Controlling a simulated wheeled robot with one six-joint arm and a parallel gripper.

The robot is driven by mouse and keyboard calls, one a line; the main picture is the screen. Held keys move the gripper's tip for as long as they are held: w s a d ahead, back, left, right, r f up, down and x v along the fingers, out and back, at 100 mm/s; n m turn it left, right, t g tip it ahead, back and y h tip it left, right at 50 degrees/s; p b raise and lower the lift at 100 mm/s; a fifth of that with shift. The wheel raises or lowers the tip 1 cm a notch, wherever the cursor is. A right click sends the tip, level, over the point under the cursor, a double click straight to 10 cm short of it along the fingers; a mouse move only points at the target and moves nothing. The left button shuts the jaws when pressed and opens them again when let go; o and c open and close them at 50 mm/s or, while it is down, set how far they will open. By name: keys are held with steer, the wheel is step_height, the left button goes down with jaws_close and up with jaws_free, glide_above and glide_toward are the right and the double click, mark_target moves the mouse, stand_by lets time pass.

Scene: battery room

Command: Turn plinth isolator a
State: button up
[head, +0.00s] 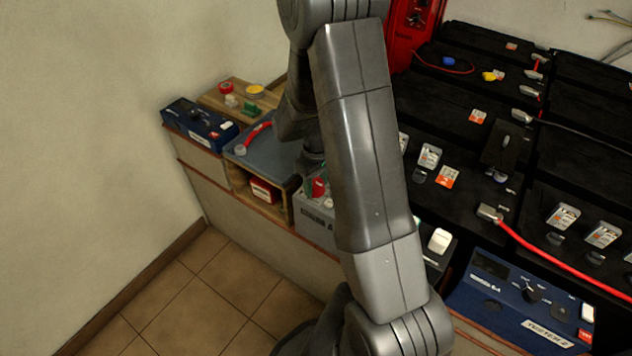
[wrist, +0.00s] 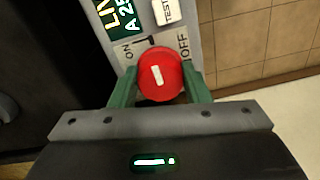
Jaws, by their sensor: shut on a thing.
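The plinth isolator is a grey box (head: 313,224) low at the plinth front in the head view, partly hidden behind my arm. In the wrist view its grey face (wrist: 196,17) carries ON and OFF labels, a green LIVE A label (wrist: 122,14) and a white TEST button (wrist: 167,10). Its round red knob (wrist: 158,76) has a short white bar, nearly upright in the picture and leaning slightly left at the top. My gripper (wrist: 160,84) is shut on the knob, a green finger at each side. In the head view my arm hides most of the gripper.
Blue testers stand at the left (head: 200,124) and front right (head: 522,304). A blue-grey mat (head: 270,156) bears a red-handled tool (head: 256,134). Black battery blocks (head: 450,103) with cables fill the right. The tiled floor (head: 190,305) is clear at the lower left.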

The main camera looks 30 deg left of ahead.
mark_target(317, 181)
steer(key=o, duration=1)
steer(key=shift+c, duration=0.2)
steer(key=shift+r, duration=0.15)
step_height(317, 181, up, 14)
steer(key=p, duration=0.1)
steer(key=shift+w+f, duration=0.2)
steer(key=shift+f, duration=0.1)
steer(key=f, duration=0.7)
steer(key=f+b, duration=0.1)
steer(key=f, duration=0.5)
steer(key=shift+s+f, duration=0.2)
steer(key=shift+f, duration=0.15)
